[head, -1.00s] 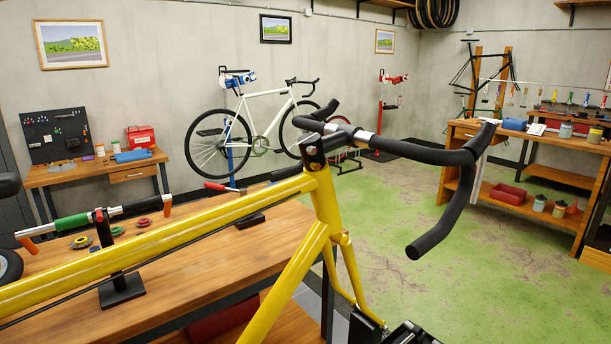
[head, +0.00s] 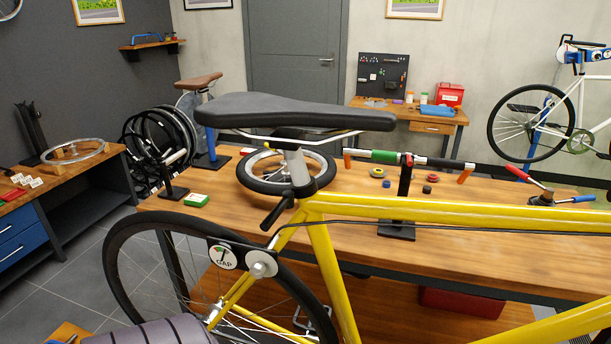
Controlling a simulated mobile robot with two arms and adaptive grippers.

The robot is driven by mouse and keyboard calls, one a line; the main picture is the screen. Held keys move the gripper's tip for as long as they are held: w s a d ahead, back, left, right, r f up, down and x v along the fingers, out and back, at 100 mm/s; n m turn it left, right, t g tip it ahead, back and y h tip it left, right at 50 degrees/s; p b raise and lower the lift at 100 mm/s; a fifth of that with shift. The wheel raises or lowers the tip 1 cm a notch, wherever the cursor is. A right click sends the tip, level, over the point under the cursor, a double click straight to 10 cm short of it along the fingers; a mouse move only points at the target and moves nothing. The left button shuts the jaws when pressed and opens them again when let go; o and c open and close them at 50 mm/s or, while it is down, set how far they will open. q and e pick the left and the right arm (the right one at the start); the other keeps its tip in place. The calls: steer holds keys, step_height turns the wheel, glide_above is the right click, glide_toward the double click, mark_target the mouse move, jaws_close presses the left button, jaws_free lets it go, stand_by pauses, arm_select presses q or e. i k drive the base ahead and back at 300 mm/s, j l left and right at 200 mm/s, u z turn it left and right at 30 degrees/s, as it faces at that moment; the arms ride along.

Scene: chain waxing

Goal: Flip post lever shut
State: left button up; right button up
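The yellow bicycle (head: 420,207) stands across the front of the head view, with its black saddle (head: 290,113) on a silver seat post (head: 298,170). A dark collar sits where the post enters the frame. A black post lever (head: 276,212) sticks out from this collar, slanting down and to the left, its free end clear of the frame tube. Neither of my grippers is in view, and nothing touches the lever.
A wooden workbench (head: 480,235) stands behind the bicycle, with a wheel (head: 262,184), a black stand (head: 397,228) and small parts on it. A grey striped rounded object (head: 150,335) fills the lower left edge.

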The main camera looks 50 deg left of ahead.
mark_target(288, 201)
steer(key=k+l+u, duration=0.1)
steer(key=u, duration=1.65)
steer(key=k+j+u, duration=0.1)
steer(key=j, duration=0.25)
steer(key=k+j+u, duration=0.1)
steer(key=j, duration=0.25)
steer(key=k+j+u, duration=0.1)
steer(key=j, duration=0.3)
steer(key=k+j+u, duration=0.1)
steer(key=k+j, duration=0.15)
steer(key=j, duration=0.15)
steer(key=k+j+u, duration=0.1)
steer(key=j, duration=0.3)
